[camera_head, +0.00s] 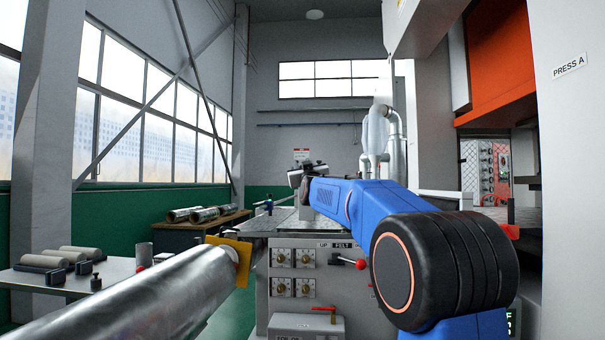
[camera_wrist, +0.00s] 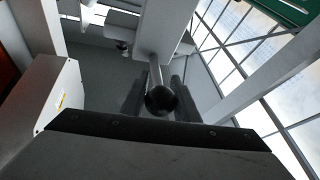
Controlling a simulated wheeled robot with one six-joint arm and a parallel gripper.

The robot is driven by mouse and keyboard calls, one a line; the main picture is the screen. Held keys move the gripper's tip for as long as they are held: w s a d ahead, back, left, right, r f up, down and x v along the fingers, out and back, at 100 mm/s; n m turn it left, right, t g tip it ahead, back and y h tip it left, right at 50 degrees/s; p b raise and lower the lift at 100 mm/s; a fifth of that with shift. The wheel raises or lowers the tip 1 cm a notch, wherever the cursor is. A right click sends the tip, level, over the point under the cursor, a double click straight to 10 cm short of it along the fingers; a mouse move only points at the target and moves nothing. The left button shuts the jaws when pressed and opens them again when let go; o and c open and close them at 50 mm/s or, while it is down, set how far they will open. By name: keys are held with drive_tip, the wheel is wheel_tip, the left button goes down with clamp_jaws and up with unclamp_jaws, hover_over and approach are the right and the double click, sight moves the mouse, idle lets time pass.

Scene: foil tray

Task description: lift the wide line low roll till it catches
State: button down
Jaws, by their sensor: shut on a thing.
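My gripper (camera_wrist: 157,86) shows in the wrist view with its two dark fingers on either side of a black round knob (camera_wrist: 162,101). It is shut on this knob. A pale rod runs from the knob toward a light grey block (camera_wrist: 160,28). In the head view my blue arm reaches forward over the machine bench, and the gripper at its far end is small and mostly hidden. I cannot tell the low roll itself apart in either view. A large silver foil roll (camera_head: 150,300) lies across the lower left of the head view.
The machine's grey front (camera_head: 318,262) carries several knobs, an "UP FELT" label and a red-balled lever (camera_head: 360,264). A box with a red handle (camera_head: 308,327) stands below. A side table (camera_head: 118,270) holds grey rollers. Press A (camera_head: 568,110) rises at right.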

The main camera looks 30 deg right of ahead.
drive_tip(key=shift+s+r, duration=0.2)
drive_tip(key=shift+r, duration=0.4)
drive_tip(key=c, duration=1.4)
unclamp_jaws()
drive_tip(key=v, duration=1.7)
drive_tip(key=shift+s+a+f, duration=0.1)
drive_tip(key=shift+s+f, duration=0.05)
drive_tip(key=shift+f, duration=0.1)
drive_tip(key=s+a+f+g+y, duration=0.25)
drive_tip(key=s+a+f, duration=0.2)
drive_tip(key=f, duration=0.55)
drive_tip(key=s+a+f+n+g+y, duration=0.1)
drive_tip(key=s+a+f+g, duration=0.3)
drive_tip(key=f, duration=0.5)
drive_tip(key=s+a+f+g+y, duration=0.2)
drive_tip(key=s+a+f, duration=0.3)
drive_tip(key=f, duration=0.5)
drive_tip(key=s+a+f+g, duration=0.1)
drive_tip(key=s+f+g, duration=0.1)
drive_tip(key=s+f, duration=0.5)
drive_tip(key=s+a+f+g+y, duration=0.1)
drive_tip(key=s+a+f+g, duration=0.1)
drive_tip(key=s+f, duration=0.5)
drive_tip(key=s+a+f+g, duration=0.1)
drive_tip(key=s+f+g, duration=0.3)
drive_tip(key=s+f, duration=0.4)
drive_tip(key=shift+s+a+y, duration=0.15)
drive_tip(key=shift+s+y, duration=0.1)
drive_tip(key=shift+s, duration=1.6)
